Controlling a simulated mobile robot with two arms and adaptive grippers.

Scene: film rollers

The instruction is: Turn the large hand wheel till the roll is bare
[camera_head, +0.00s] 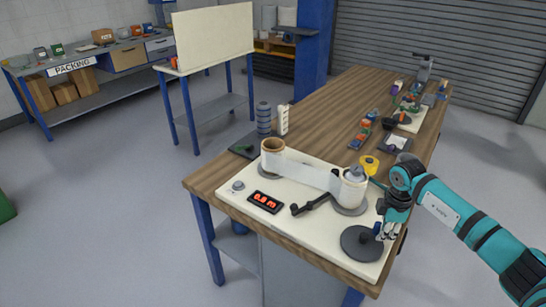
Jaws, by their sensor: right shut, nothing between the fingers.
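A cream base plate (225,197) lies on the near end of the wooden bench. The large hand wheel (358,242), a dark grey disc, lies flat at its front right corner. A roll with a brown core (272,147) stands at the back left. A pale film strip (308,172) runs from it to a second, pale roll (352,188) on a grey disc at the right. My right gripper (384,233) points down at the wheel's right edge, shut and empty. Whether it touches the wheel, I cannot tell. My left gripper is not in view.
A yellow tape roll (369,164) stands behind. Several small parts crowd the bench's far end.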

